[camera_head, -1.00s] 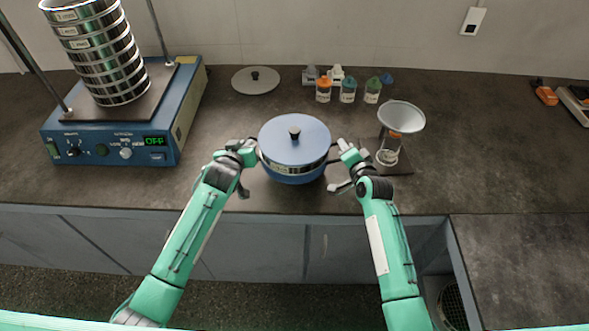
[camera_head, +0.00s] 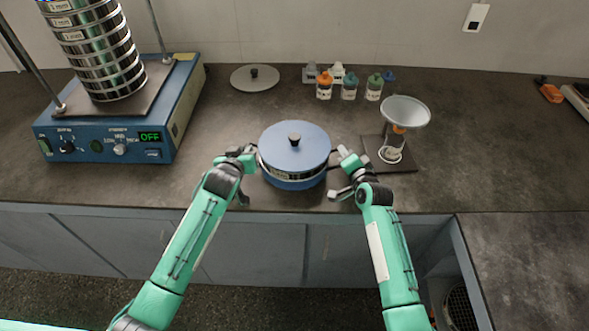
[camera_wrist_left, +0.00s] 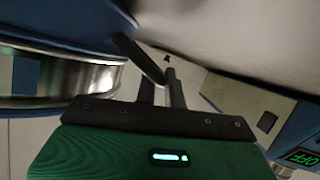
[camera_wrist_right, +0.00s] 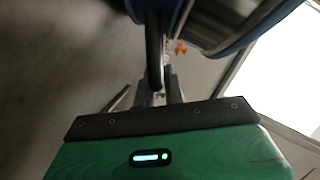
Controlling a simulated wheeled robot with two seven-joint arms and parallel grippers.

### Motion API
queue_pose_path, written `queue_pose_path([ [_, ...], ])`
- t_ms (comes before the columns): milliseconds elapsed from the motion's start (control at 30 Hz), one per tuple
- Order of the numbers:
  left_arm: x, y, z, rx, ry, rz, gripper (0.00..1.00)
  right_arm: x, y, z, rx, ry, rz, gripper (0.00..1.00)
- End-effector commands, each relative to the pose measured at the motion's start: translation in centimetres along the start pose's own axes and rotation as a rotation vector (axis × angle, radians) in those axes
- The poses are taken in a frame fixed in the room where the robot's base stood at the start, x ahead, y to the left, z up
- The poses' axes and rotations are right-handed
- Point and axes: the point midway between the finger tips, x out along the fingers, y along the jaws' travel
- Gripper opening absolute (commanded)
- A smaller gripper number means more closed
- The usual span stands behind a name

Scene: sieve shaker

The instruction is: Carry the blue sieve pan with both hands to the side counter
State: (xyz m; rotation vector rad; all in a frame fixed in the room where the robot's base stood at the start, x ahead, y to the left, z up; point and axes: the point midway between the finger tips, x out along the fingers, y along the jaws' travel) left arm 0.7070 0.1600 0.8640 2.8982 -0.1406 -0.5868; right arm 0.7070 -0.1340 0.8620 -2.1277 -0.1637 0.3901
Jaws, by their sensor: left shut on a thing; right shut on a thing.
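The blue sieve pan (camera_head: 292,180), with a silver labelled band and a blue lid (camera_head: 309,143) with a black knob, is upright between my two grippers. It appears held over the front of the dark counter. My left gripper (camera_head: 251,160) is shut on the pan's left handle, a dark bar that shows in the left wrist view (camera_wrist_left: 140,60). My right gripper (camera_head: 339,161) is shut on the right handle, which shows in the right wrist view (camera_wrist_right: 154,50). The side counter (camera_head: 525,255) is at the lower right, with its visible top bare.
A blue shaker (camera_head: 110,150) with a sieve stack (camera_head: 105,55) stands at the left. The funnel stand is close to my right gripper. An orange item (camera_head: 551,93) lies far right.

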Motion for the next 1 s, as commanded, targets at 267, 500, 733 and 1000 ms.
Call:
queue_pose_path([
  [267,0.1,-0.1,0.1,0.0,0.0,-0.001,0.32,0.0,0.2,0.0,-0.001,0.001,0.001,0.33],
  [500,-0.2,-0.1,0.2,0.0,0.0,0.0,0.32,0.0,0.1,0.1,0.0,0.0,0.0,0.33],
  [733,-3.1,0.0,0.2,-0.001,0.001,0.001,0.32,0.0,0.1,0.1,0.0,0.0,0.0,0.33],
  [1000,-8.3,-0.1,0.2,0.0,0.001,0.0,0.32,0.0,0.1,0.1,0.0,0.0,0.0,0.33],
])
